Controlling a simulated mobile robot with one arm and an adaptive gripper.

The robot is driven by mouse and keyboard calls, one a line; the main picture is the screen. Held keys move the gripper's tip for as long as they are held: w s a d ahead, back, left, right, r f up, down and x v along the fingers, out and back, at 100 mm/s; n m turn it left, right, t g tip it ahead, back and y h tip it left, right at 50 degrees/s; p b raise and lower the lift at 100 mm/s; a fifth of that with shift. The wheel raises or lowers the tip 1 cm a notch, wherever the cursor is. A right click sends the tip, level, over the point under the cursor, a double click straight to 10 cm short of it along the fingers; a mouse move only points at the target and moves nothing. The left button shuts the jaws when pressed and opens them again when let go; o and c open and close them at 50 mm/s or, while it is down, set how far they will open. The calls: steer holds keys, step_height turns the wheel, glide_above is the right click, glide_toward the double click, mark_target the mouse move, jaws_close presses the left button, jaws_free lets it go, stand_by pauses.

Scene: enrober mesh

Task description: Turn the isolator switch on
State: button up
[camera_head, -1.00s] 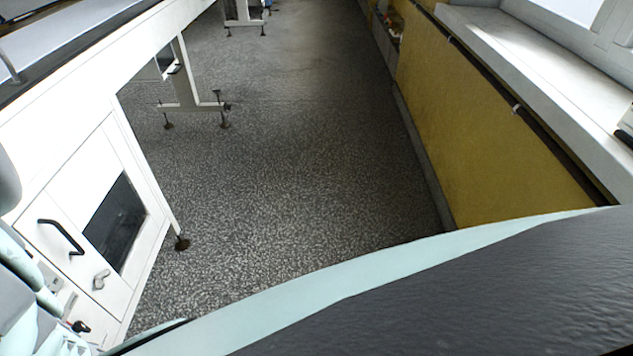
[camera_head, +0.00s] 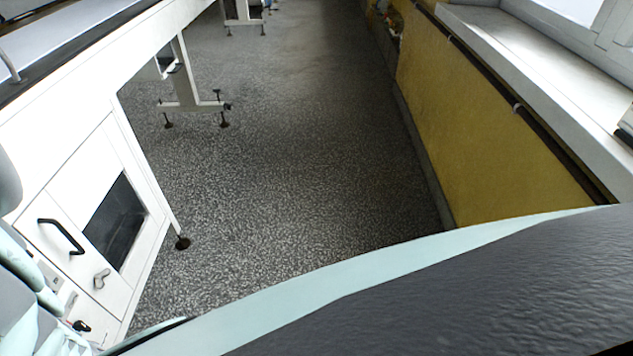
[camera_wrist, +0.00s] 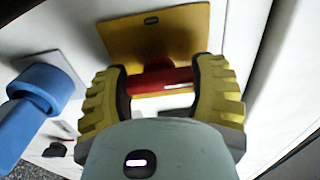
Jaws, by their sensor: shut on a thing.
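The isolator switch shows in the wrist view as a red handle (camera_wrist: 160,82) on a yellow plate (camera_wrist: 185,32) on the white cabinet. My gripper (camera_wrist: 162,88) is shut on the red handle, with a ribbed yellow finger on either side of it. The lower part of the handle is hidden behind my gripper's body. The handle lies roughly crosswise in the picture. In the head view the switch and my gripper cannot be made out.
A blue round part (camera_wrist: 38,95) on a grey plate sits left of the switch. A small black knob (camera_wrist: 55,150) is below it. In the head view, the white cabinet (camera_head: 75,190) has a black handle (camera_head: 62,236). Speckled floor (camera_head: 290,150) lies clear beside the yellow wall (camera_head: 480,110).

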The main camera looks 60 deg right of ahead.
steer(key=shift+r, duration=0.1)
stand_by(0.3)
steer(key=o, duration=1.2)
steer(key=shift+s+d, duration=0.1)
steer(key=shift+s, duration=0.05)
steer(key=shift+s+d+f, duration=0.1)
steer(key=shift+s+f, duration=0.05)
steer(key=shift+f, duration=0.1)
steer(key=v, duration=0.7)
steer(key=shift+r, duration=0.15)
steer(key=shift+r, duration=0.1)
